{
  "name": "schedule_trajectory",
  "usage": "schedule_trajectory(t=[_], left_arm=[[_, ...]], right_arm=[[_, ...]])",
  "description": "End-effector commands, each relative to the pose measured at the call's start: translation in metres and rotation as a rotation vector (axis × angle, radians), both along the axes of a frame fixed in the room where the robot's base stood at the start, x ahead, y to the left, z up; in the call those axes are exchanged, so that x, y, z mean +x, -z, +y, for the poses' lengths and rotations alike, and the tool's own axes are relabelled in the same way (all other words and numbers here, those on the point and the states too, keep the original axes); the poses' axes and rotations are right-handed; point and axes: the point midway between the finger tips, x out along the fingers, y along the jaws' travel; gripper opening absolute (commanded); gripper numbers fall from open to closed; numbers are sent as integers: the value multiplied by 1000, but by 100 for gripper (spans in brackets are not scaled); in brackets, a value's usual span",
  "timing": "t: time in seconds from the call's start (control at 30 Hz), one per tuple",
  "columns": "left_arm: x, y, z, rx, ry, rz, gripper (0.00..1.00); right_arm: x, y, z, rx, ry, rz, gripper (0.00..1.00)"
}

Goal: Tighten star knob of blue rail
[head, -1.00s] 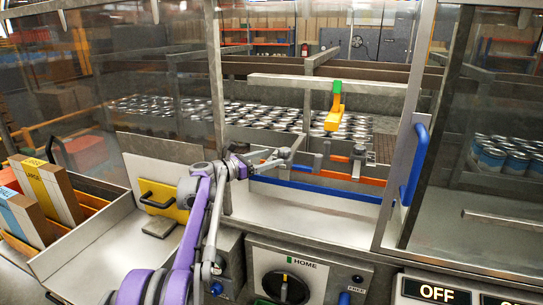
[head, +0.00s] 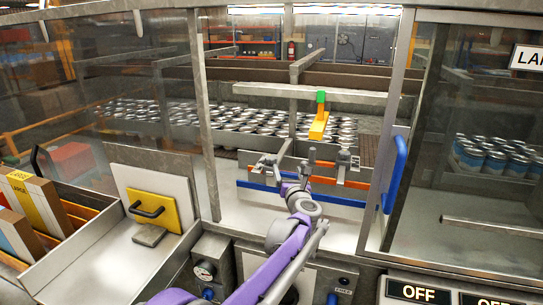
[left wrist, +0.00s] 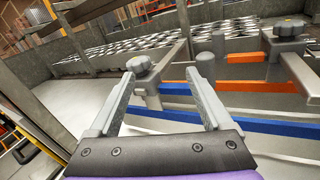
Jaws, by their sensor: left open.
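The blue rail (head: 345,201) runs along the far side of the white chute, with an orange rail (head: 356,185) just behind it. It also crosses the left wrist view (left wrist: 270,129). A grey star knob (left wrist: 140,64) sits on a grey bracket by the rails. A second star knob (left wrist: 289,27) tops another clamp to the right. My left gripper (head: 288,164) is open and empty over the rails. In the left wrist view the nearer star knob shows beyond the fingers (left wrist: 167,75), close to the left fingertip; I cannot tell whether they touch. My right gripper is not in view.
A blue door handle (head: 395,174) and frame post stand at right. Many cans (head: 250,118) fill the conveyor behind. A yellow plate with a black handle (head: 153,211) is at left.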

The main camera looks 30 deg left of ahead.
Motion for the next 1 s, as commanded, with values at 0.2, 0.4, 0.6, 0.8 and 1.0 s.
schedule_trajectory(t=[0.2, 0.4, 0.6, 0.8, 1.0], left_arm=[[-15, -1, 6, -104, -187, -115, 83], [-12, 0, 17, -118, -221, -132, 83], [11, -2, 45, -117, -221, -132, 83], [34, -2, 73, -117, -219, -133, 83], [47, -1, 89, -117, -218, -132, 83]], right_arm=[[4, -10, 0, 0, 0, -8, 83], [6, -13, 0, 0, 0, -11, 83], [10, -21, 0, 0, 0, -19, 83], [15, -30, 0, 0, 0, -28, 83], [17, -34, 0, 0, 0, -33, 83]])
